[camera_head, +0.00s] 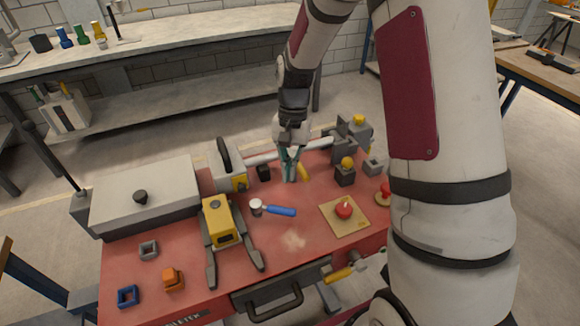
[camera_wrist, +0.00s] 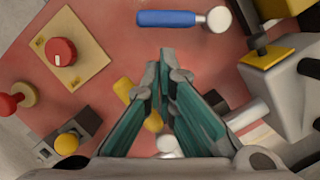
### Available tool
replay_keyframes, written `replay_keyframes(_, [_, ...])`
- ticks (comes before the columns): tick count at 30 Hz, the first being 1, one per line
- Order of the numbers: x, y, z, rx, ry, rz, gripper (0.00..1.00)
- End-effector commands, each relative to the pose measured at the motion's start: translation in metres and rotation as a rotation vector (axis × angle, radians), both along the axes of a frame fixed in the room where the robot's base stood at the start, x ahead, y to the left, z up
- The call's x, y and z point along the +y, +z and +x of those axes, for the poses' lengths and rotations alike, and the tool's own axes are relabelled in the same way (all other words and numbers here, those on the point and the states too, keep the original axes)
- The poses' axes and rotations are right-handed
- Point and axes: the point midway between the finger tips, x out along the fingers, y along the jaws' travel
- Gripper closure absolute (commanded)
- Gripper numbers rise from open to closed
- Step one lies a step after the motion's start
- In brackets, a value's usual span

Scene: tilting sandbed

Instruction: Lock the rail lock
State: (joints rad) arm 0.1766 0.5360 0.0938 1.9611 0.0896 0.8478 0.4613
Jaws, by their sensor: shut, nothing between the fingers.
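My gripper (camera_head: 289,178) is shut and empty, with its teal fingers pointing down over the back of the red bench top. It also shows in the wrist view (camera_wrist: 166,58). A yellow handle (camera_head: 303,172) is close beside the fingers, to their right in the head view. In the wrist view the yellow handle (camera_wrist: 123,89) lies left of the fingers and is partly hidden behind them. A pale rail (camera_head: 262,159) runs along the back edge, partly covered by my gripper. Which part is the rail lock is not certain; the yellow handle by the rail may be it.
A blue-handled tool (camera_head: 279,210) lies in front of my gripper. A yellow fixture (camera_head: 219,220) with dark legs stands left. A red knob (camera_head: 344,208) on a tan plate and a yellow-knobbed block (camera_head: 346,172) are right. A grey block with a black handle (camera_head: 229,171) is left.

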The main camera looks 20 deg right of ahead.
Motion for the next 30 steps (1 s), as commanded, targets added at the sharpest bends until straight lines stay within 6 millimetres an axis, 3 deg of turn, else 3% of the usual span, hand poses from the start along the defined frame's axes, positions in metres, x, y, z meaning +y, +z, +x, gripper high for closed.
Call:
replay_keyframes(6, [0.005,-0.037,-0.009,0.003,-0.001,0.001,1.00])
replay_keyframes(12, [0.008,-0.059,-0.012,0.002,-0.001,0.000,1.00])
replay_keyframes(30, [0.009,-0.065,-0.014,0.000,-0.011,0.000,1.00])
